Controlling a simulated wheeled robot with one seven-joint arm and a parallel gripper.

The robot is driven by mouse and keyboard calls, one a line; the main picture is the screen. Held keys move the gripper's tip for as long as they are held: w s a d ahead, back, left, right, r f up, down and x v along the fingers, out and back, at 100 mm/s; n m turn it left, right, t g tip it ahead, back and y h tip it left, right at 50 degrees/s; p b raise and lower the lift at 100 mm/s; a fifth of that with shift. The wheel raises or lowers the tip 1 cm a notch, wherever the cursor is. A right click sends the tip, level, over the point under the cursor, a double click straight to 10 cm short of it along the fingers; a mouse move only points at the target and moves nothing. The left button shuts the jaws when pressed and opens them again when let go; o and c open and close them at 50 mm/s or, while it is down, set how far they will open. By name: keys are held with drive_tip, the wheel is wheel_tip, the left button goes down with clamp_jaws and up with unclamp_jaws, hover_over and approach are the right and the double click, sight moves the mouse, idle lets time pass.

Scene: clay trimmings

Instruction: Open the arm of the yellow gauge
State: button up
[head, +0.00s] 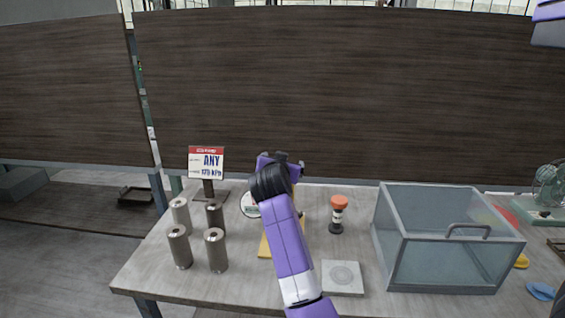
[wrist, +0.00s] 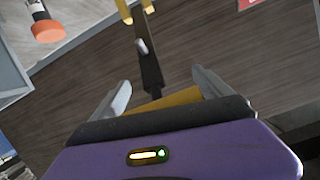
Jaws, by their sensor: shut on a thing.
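The yellow gauge stands on the table, mostly hidden behind my arm in the head view. Its yellow base (head: 265,247) and part of a round white dial (head: 250,205) show left of my arm. My gripper (head: 282,160) is at the top of the gauge. In the wrist view, my gripper (wrist: 165,92) has a yellow part of the gauge (wrist: 168,101) between its fingers and is shut on it. A dark bar (wrist: 151,70) with a pale knob extends beyond it towards yellow prongs (wrist: 134,8). I cannot tell how far the gauge's arm is open.
Several metal cylinders (head: 180,247) and a sign (head: 206,162) reading "ANY" stand at the left. An orange-topped object (head: 338,214), a grey plate (head: 342,278) and a clear bin (head: 395,250) are at the right.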

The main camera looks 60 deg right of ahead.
drive_tip(key=shift+s+f, duration=0.1)
drive_tip(key=shift+f, duration=0.45)
drive_tip(key=o, duration=1.8)
drive_tip(key=shift+d+r, duration=0.1)
drive_tip(key=shift+d, duration=0.05)
drive_tip(key=shift+o, duration=0.2)
drive_tip(key=shift+a+r, duration=0.25)
drive_tip(key=shift+a, duration=0.15)
drive_tip(key=b+v, duration=0.1)
drive_tip(key=v, duration=0.6)
drive_tip(key=shift+b, duration=0.3)
drive_tip(key=shift+c, duration=0.4)
